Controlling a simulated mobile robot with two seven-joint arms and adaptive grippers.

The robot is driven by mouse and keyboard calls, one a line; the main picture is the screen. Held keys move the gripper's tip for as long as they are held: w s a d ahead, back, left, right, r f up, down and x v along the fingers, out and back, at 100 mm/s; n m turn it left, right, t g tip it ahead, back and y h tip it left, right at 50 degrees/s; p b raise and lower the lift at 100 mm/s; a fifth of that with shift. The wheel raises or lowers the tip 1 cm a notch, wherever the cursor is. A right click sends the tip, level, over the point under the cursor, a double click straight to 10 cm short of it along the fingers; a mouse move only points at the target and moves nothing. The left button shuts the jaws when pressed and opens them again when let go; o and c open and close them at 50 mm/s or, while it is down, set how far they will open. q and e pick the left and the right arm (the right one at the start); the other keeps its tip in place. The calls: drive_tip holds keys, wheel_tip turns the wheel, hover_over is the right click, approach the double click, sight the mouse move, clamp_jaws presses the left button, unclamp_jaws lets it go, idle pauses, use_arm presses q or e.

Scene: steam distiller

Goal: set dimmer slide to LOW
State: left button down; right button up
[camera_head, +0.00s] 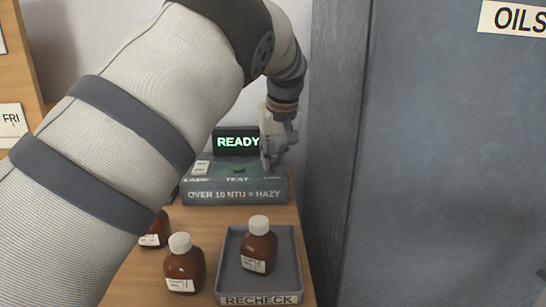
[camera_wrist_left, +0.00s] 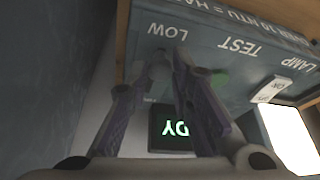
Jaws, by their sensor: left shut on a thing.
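The blue-grey meter box (camera_head: 236,195) stands at the back of the wooden bench. My left gripper (camera_head: 270,162) is over the right end of its top in the head view, and hides the dimmer there. The slide's track is hidden. My right gripper is in neither view.
A green button (camera_wrist_left: 220,79) is close to the fingers, with a lamp switch (camera_wrist_left: 271,89) farther along. A READY display (camera_head: 237,141) stands behind. Brown bottles (camera_head: 184,267) and a RECHECK tray (camera_head: 287,270) are in front. A grey-blue cabinet (camera_head: 450,150) rises close on the right.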

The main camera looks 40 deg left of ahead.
use_arm(q)
drive_tip(key=shift+s+d+f, duration=0.1)
drive_tip(key=shift+f, duration=0.05)
drive_tip(key=c, duration=1.4)
unclamp_jaws()
drive_tip(key=shift+d+r, duration=0.15)
drive_tip(key=shift+r, duration=0.35)
drive_tip(key=v, duration=1.1)
drive_tip(key=shift+s+r, duration=0.1)
drive_tip(key=shift+s, duration=0.05)
